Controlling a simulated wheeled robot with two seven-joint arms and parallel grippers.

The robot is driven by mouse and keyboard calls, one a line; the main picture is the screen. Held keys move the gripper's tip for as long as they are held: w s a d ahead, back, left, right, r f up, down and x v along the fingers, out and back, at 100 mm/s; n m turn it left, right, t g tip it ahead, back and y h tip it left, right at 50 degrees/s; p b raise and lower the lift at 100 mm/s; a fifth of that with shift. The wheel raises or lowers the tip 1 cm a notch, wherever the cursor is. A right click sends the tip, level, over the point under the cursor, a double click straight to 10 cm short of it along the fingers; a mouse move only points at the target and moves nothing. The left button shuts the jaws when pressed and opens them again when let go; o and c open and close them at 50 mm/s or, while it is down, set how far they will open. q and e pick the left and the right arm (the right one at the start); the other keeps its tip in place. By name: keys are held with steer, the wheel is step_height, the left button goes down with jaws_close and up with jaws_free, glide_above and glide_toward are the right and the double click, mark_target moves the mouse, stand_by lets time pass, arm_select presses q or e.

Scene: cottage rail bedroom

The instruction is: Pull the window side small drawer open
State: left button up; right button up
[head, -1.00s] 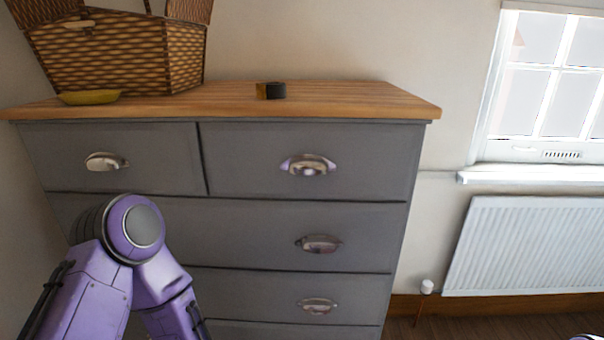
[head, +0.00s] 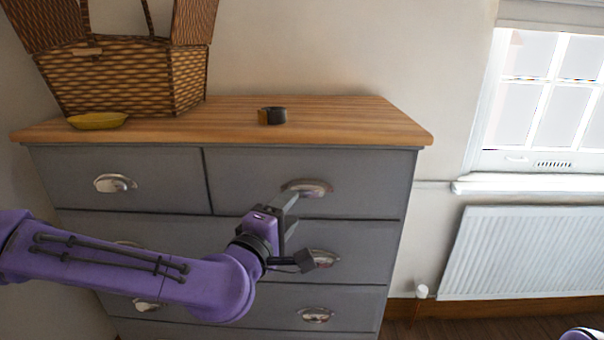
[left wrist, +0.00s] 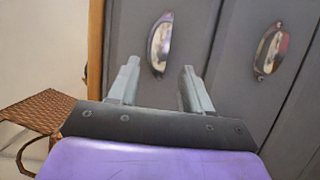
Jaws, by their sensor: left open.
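The window side small drawer (head: 375,180) is the top right one of the grey chest and is shut flush. Its silver cup handle (head: 307,187) also shows in the left wrist view (left wrist: 159,45). My left gripper (head: 291,213) is open and empty, just in front of the drawer at the handle's lower left. In the left wrist view its two fingers (left wrist: 158,84) stand apart, with the handle ahead of the gap between them. I see no contact with the handle. My right gripper is not in view.
The other small drawer (head: 160,180) and the lower drawers are shut. On the wooden top (head: 350,120) stand a wicker basket (head: 120,75), a yellow dish (head: 97,121) and a small dark roll (head: 272,116). A white radiator (head: 520,255) is under the window at the right.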

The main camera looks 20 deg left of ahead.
mark_target(307, 194)
arm_select(q)
steer(key=w+p, duration=0.1)
steer(key=w, duration=0.1)
steer(key=w+p, duration=0.1)
steer(key=w, duration=0.1)
steer(key=w+d+p, duration=0.1)
steer(key=w, duration=0.1)
steer(key=shift+w+f, duration=0.15)
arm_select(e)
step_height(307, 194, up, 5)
arm_select(q)
jaws_close()
steer(key=shift+h, duration=0.3)
